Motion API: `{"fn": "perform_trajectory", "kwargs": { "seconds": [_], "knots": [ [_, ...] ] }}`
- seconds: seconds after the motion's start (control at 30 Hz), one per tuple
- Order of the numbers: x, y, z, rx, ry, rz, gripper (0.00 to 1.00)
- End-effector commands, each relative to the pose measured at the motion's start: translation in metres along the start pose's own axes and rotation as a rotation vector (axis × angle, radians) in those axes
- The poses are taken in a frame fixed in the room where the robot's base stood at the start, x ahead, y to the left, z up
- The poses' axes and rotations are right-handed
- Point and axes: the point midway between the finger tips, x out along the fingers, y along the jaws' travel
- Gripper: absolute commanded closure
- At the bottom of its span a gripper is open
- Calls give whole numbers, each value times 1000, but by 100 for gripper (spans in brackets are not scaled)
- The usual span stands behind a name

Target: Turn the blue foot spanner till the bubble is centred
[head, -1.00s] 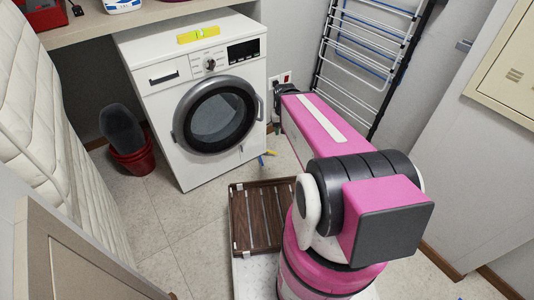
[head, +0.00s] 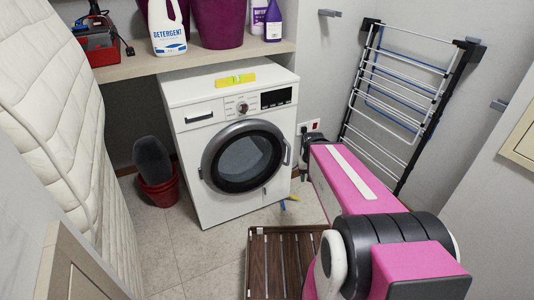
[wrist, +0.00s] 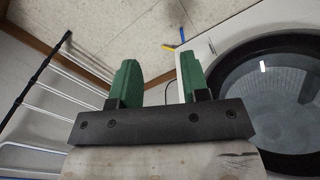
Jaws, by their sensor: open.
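The blue spanner (head: 283,205) is a small strip low at the washing machine's front right corner. In the wrist view the blue spanner (wrist: 182,35) sticks out beside the machine's edge. The washing machine (head: 190,140) is white with a round dark door. A yellow level (head: 221,82) lies on its top; its bubble is too small to read. My gripper (wrist: 159,74) has two green fingers, spread apart with nothing between them. The blue spanner is beyond the fingertips, apart from them.
A yellow strip (head: 293,198) lies beside the blue spanner, also in the wrist view (wrist: 168,48). A drying rack (head: 395,100) leans on the wall at right. A slatted brown board (head: 266,262) lies in front of the machine. A red bucket (head: 160,190) stands at left.

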Motion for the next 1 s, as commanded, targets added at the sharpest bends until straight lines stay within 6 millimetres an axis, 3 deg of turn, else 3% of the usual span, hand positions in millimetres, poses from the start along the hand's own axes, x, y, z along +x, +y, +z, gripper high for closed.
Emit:
{"fn": "perform_trajectory", "kwargs": {
  "seconds": [0.5,0.63,0.77,1.0],
  "knots": [
    [0,0,0,0,0,0,58],
    [12,-1,-16,-5,-3,-10,58],
    [54,-5,-66,-23,-11,-44,58],
    [187,-16,-178,-66,-24,-141,58]
  ]
}}
